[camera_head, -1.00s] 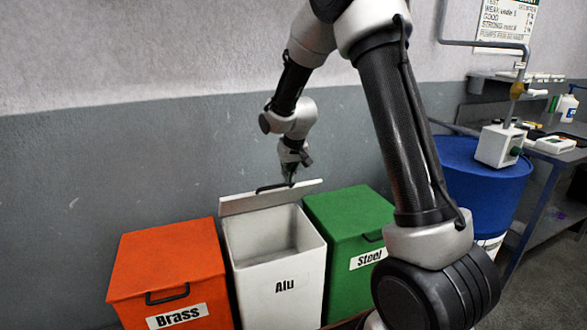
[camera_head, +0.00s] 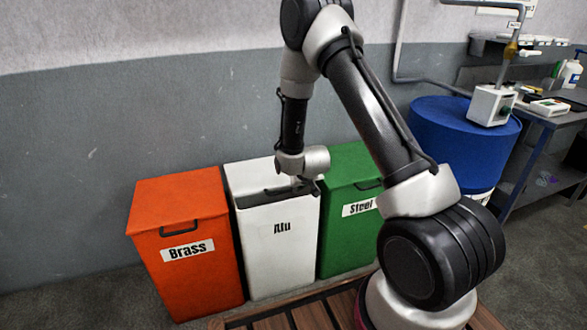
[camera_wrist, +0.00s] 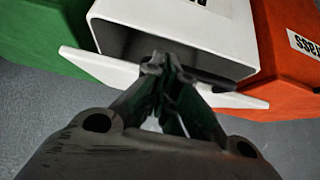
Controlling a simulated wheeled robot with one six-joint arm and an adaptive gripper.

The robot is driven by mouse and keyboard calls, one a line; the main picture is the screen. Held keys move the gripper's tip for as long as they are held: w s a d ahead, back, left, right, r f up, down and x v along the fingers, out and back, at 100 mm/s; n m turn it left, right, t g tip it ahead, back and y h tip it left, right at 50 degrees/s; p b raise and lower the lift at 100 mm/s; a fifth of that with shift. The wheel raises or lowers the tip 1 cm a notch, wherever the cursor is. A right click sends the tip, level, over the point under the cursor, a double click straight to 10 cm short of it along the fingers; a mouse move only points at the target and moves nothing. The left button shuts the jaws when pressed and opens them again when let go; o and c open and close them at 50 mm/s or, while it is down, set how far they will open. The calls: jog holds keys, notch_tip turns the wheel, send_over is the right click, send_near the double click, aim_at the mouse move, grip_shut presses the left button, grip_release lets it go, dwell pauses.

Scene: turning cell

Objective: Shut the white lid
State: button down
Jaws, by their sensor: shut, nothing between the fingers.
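The white lid (camera_head: 252,174) belongs to the white Alu bin (camera_head: 283,262). It is tilted down over the bin, partly open, with a dark gap at the front. In the wrist view the lid (camera_wrist: 246,101) shows nearly edge-on below the bin's dark opening. My gripper (camera_head: 308,187) is at the lid's right front part in the head view. In the wrist view my gripper (camera_wrist: 160,66) is shut and empty, with its fingertips at the lid and the opening. The fingers hide the lid's middle, so contact is unclear.
A closed orange Brass bin (camera_head: 187,215) stands close on the left and a green Steel bin (camera_head: 350,170) on the right. A blue drum (camera_head: 462,150) and a workbench (camera_head: 560,118) are further right. A slatted wooden platform (camera_head: 290,318) lies in front.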

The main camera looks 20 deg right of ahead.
notch_tip(320, 180, down, 8)
jog(key=s, duration=0.1)
jog(key=shift+s, duration=0.25)
jog(key=shift+s+f, duration=0.1)
jog(key=shift+f, duration=0.05)
